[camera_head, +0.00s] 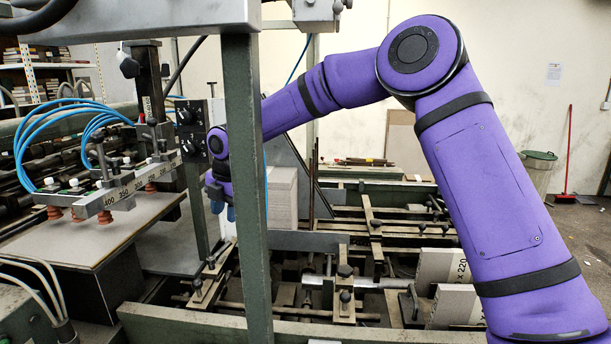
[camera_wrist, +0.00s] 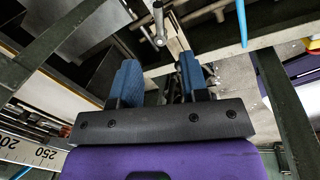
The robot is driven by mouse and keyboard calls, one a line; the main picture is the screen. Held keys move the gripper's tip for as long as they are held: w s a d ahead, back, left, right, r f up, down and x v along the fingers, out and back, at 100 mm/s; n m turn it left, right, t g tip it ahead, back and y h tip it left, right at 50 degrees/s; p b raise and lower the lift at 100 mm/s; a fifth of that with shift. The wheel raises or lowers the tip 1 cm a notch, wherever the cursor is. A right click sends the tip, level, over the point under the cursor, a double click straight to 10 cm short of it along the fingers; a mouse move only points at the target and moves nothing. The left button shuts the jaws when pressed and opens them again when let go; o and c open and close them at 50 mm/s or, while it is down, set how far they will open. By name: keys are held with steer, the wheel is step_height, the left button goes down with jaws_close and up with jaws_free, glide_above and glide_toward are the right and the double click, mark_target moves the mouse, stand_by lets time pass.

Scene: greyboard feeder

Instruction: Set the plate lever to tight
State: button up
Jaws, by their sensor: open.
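My gripper (camera_head: 224,209) is behind the green upright post in the head view, its blue fingers pointing down. In the wrist view my gripper (camera_wrist: 159,78) has its two blue fingers spread apart with nothing held between them. A bright metal lever-like rod (camera_wrist: 158,20) with a rounded end lies just beyond the fingertips, apart from them. I cannot tell for sure that this is the plate lever, nor its setting; no tight marking is readable.
The green post (camera_head: 252,190) stands in front of my gripper. A dark control box with knobs (camera_head: 190,131) is close to its left. Suction cups hang from a scaled bar (camera_head: 125,191) over a greyboard stack (camera_head: 75,247). Rails and clamps (camera_head: 344,290) fill the space below.

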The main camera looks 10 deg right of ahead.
steer(key=s+d+r+m+t+h, duration=0.1)
steer(key=s+d+r+m+h, duration=0.1)
steer(key=s+d+r+m, duration=0.9)
steer(key=s+d+r, duration=0.1)
steer(key=s+d, duration=0.2)
steer(key=d, duration=0.2)
steer(key=shift+s+d+r+t, duration=0.25)
steer(key=shift+s+r+t, duration=0.05)
steer(key=shift+s+t, duration=0.1)
steer(key=shift+w+a, duration=0.1)
steer(key=shift+w, duration=0.05)
